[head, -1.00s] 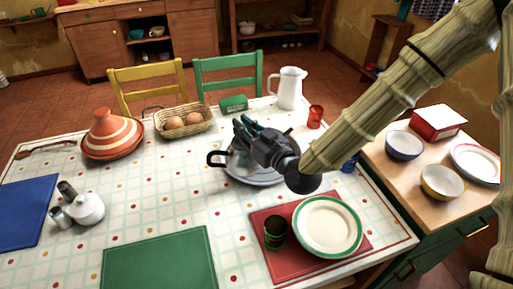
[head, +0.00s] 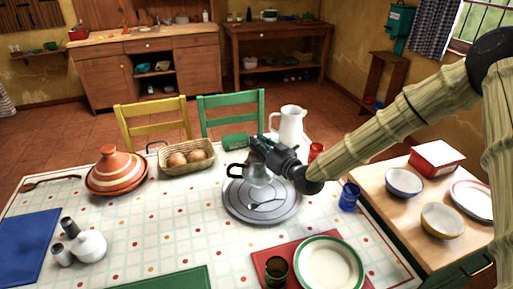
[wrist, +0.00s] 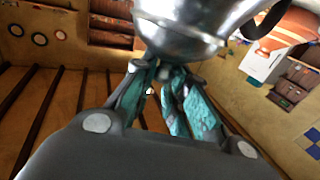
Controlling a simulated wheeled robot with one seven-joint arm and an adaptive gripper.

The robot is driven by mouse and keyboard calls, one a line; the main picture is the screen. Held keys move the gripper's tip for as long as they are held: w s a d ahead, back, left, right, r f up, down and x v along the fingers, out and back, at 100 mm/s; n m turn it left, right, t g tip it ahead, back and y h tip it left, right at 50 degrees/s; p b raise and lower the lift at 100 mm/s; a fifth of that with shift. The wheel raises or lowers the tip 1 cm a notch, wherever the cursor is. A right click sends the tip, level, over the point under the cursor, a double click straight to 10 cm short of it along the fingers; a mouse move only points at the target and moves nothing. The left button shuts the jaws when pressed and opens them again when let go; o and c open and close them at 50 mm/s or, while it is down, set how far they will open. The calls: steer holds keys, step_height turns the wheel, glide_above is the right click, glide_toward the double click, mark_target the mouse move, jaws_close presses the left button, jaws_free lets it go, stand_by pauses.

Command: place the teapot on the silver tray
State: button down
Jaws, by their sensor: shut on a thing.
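The silver teapot (head: 257,174) with a black handle is in my gripper (head: 262,152). In the head view it shows over the far part of the round silver tray (head: 234,210); the height between them is hard to judge. A spoon (head: 265,204) lies on the tray. In the wrist view the shiny teapot body (wrist: 185,28) fills the top, between and beyond the teal fingers (wrist: 165,85) that are shut on it. Its black handle (wrist: 266,20) shows to the right. The exact grip contact is partly hidden.
A white jug (head: 290,124), a green box (head: 235,141) and a red cup (head: 316,151) stand behind the tray. A blue cup (head: 349,197) is at its right, a bread basket (head: 187,157) at its left. A white plate (head: 330,266) is in front.

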steer(key=shift+w+d+r, duration=0.1)
steer(key=shift+w+r, duration=0.05)
steer(key=shift+w, duration=0.45)
steer(key=shift+f+p, duration=0.6)
steer(key=shift+f, duration=1.35)
steer(key=c, duration=1.4)
jaws_free()
steer(key=shift+s+d, duration=0.25)
steer(key=shift+s, duration=0.1)
steer(key=shift+b+v, duration=1.1)
steer(key=shift+v, duration=4.6)
